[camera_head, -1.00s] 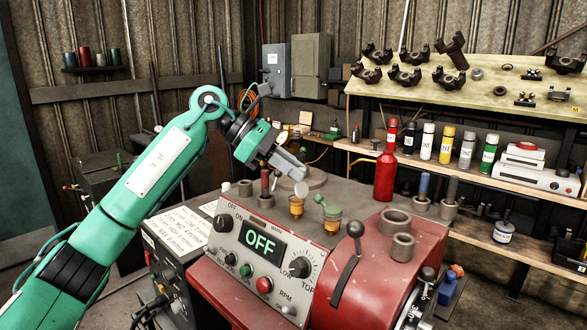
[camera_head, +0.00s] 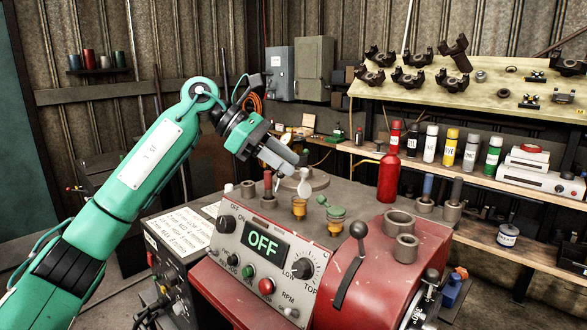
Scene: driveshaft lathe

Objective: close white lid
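The white lid (camera_head: 304,187) stands raised above its small amber cup (camera_head: 299,207) on top of the lathe, behind the control panel. Beside it, a green lid (camera_head: 336,212) lies over a second amber cup (camera_head: 334,226). My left gripper (camera_head: 283,160) is above and slightly left of the white lid, apart from it in the picture, pointing down to the right. Nothing shows in it; whether its fingers are apart is unclear. My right gripper is out of view.
A red housing with a black lever (camera_head: 350,265) is at right, a red bottle (camera_head: 389,178) behind. Red-topped and grey posts (camera_head: 268,185) stand left of the cups. A shelf with spray cans (camera_head: 450,147) is further back.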

